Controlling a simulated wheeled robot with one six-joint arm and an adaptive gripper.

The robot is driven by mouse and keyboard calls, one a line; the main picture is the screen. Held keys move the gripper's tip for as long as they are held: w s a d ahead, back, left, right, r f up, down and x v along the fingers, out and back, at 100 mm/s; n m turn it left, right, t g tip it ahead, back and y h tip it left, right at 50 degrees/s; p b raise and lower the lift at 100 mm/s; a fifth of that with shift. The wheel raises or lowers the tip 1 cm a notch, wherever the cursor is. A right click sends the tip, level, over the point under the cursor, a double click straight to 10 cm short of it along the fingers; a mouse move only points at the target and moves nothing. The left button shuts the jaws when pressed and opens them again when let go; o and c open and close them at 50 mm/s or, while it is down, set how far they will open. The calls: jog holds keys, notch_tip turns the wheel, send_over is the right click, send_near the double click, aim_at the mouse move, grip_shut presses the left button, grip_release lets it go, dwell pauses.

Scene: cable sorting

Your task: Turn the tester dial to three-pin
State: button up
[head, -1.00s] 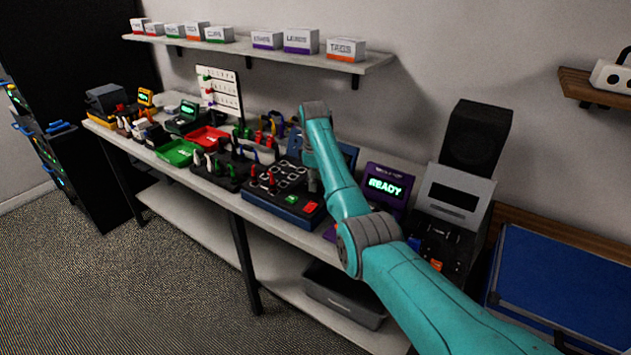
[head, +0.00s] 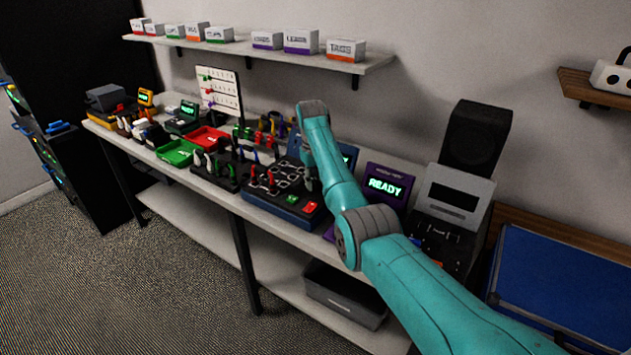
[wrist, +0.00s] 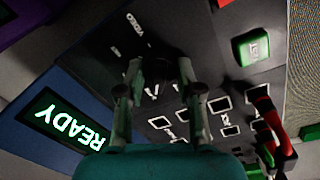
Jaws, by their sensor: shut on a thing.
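The tester (head: 270,205) is a dark panel on the bench, with a blue housing and a screen partly hidden behind my arm. In the wrist view its dark panel (wrist: 110,45) carries white printed marks and icons, and its green screen (wrist: 65,122) reads READY. My gripper (wrist: 160,72) is over the panel with its fingers on either side of the dial. It is shut on the dial, which is dark and hard to make out between the fingertips. White marks show around it. I cannot read the dial's pointer position. In the head view my arm hides the gripper tips.
A green button (wrist: 251,46) and a red button (wrist: 222,3) sit on the panel near the gripper. Red and green plugs (wrist: 268,125) stand at the panel's right in the wrist view. A purple READY unit (head: 385,185) stands right of the tester; trays and cables crowd the left.

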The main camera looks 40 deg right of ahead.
jog(key=shift+m, duration=0.6)
jog(key=o, duration=1.2)
jog(key=shift+c, duration=0.2)
notch_tip(320, 180, up, 12)
jog(key=shift+a, duration=0.35)
jog(key=shift+w+f, duration=0.1)
